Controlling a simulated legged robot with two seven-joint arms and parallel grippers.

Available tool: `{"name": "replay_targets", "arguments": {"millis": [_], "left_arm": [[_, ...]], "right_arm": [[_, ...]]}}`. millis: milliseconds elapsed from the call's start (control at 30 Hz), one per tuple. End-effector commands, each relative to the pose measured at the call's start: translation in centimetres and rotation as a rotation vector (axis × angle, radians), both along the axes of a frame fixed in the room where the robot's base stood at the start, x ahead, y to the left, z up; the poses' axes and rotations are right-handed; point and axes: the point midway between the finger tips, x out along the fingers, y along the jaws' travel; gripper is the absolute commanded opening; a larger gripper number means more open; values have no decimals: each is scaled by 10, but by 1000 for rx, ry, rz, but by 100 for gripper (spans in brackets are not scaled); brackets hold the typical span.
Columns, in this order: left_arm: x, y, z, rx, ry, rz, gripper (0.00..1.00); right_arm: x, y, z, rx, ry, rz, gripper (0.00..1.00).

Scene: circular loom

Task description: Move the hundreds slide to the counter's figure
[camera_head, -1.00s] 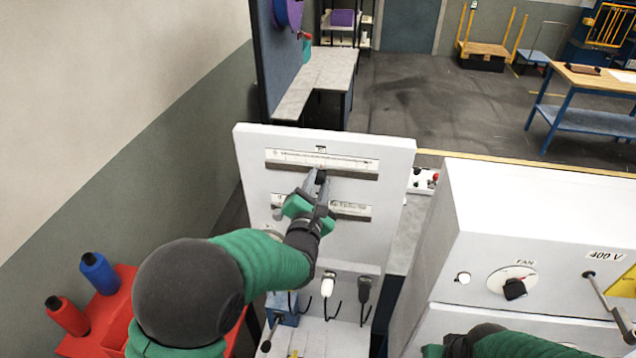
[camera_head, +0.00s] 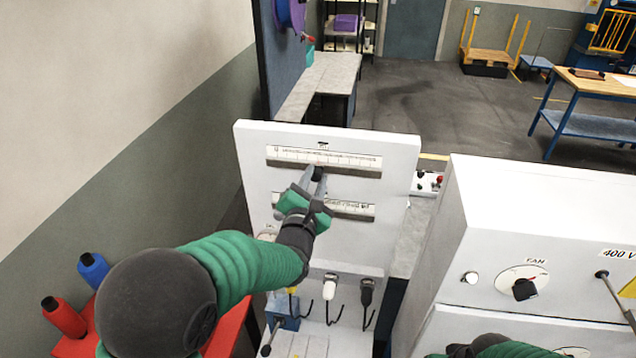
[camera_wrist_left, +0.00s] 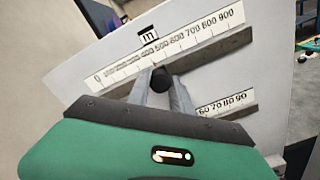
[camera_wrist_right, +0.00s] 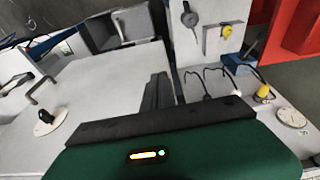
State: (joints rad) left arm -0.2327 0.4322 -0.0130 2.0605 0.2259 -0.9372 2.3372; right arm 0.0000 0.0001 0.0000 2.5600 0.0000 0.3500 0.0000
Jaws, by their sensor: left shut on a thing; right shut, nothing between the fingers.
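The upper scale (camera_head: 326,160), under a small label, is a white strip numbered from 0 to 900 on a white upright panel (camera_head: 395,190); its numbers also show in the left wrist view (camera_wrist_left: 180,46). My left gripper (camera_head: 317,178) is shut on the black knob (camera_wrist_left: 159,80) of the hundreds slide, just below the scale's middle, around 400 to 500; the exact value is unclear. A second scale (camera_wrist_left: 225,103) sits lower, partly behind the gripper. No counter figure is readable. My right gripper (camera_wrist_right: 158,92) is shut and empty.
Below the scales, several hooks and a white handle (camera_head: 330,287) stick out of the panel. A grey-white cabinet with a FAN dial (camera_head: 522,283) stands at the right. Red and blue spools (camera_head: 93,268) are at the lower left.

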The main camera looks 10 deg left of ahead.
Motion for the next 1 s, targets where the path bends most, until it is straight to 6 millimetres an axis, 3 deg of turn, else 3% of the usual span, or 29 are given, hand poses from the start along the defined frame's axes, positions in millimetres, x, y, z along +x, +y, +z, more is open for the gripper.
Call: {"name": "replay_targets", "arguments": {"millis": [33,200,567,667,1000], "left_arm": [[-1,1,-8,2,19,2,29],[-1,1,-5,0,12,2,48],[-8,1,-3,-1,4,2,48],[-26,1,-6,-1,2,2,48],[-125,6,-7,-1,2,0,48]], "right_arm": [[0,0,0,0,0,0,0],[0,0,0,0,0,0,0],[0,0,-6,0,0,0,0],[0,0,-18,0,0,0,0],[0,0,-62,0,0,0,0]]}}
